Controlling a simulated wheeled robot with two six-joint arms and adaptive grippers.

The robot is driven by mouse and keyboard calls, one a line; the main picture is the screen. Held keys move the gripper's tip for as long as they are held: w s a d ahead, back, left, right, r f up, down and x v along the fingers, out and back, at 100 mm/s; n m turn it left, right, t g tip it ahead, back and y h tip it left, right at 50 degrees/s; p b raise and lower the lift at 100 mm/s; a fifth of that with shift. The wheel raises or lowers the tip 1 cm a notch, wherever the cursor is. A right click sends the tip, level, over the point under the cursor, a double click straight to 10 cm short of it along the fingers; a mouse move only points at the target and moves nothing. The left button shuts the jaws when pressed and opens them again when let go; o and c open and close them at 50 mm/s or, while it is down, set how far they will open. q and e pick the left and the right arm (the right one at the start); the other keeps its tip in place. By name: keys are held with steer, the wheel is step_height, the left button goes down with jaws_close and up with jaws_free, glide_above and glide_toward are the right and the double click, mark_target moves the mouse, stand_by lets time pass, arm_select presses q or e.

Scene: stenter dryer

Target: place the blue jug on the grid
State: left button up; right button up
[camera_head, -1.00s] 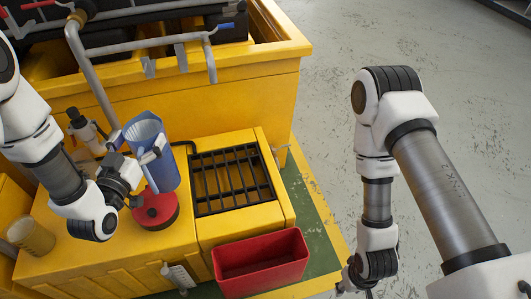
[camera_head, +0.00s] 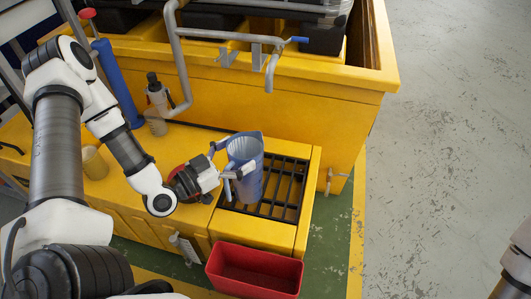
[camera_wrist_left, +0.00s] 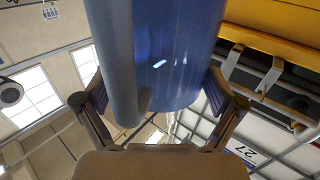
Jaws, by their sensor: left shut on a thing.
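The blue jug (camera_head: 248,182) is translucent, ribbed and upright, with its open top upward. My left gripper (camera_head: 238,171) is shut on it from the left. In the left wrist view the jug (camera_wrist_left: 180,60) fills the middle, its handle facing the camera between the two fingers. The black-barred grid (camera_head: 284,203) is set in the yellow bench top. The jug is over the grid's left and middle part and hides some bars; I cannot tell whether its base touches them. My right gripper is out of view; only part of the right arm shows at the right edge.
A red bin (camera_head: 254,271) stands in front of the grid. A spray bottle (camera_head: 157,103), a beige cup (camera_head: 94,163) and a blue cylinder (camera_head: 117,82) are to the left. A grey pipe (camera_head: 271,75) with a blue-handled valve hangs behind the grid.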

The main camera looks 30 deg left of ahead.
mark_target(233, 153)
arm_select(q)
steer(key=w+f+b, duration=0.4)
steer(key=w, duration=0.7)
steer(key=shift+w+d+f, duration=0.15)
steer(key=shift+w+f, duration=0.15)
steer(key=shift+w, duration=0.05)
steer(key=o, duration=1.5)
steer(key=shift+f, duration=0.1)
steer(key=shift+c, duration=0.2)
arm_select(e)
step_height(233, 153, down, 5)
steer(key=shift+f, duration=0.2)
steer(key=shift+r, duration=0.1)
arm_select(q)
steer(key=p+v, duration=0.2)
steer(key=v, duration=0.4)
steer(key=p+v, duration=0.2)
steer(key=v, duration=0.3)
steer(key=shift+s+r, duration=0.2)
steer(key=shift+s, duration=0.15)
steer(key=shift+s+a+f, duration=0.1)
steer(key=shift+s+a, duration=0.05)
steer(key=shift+a, duration=0.05)
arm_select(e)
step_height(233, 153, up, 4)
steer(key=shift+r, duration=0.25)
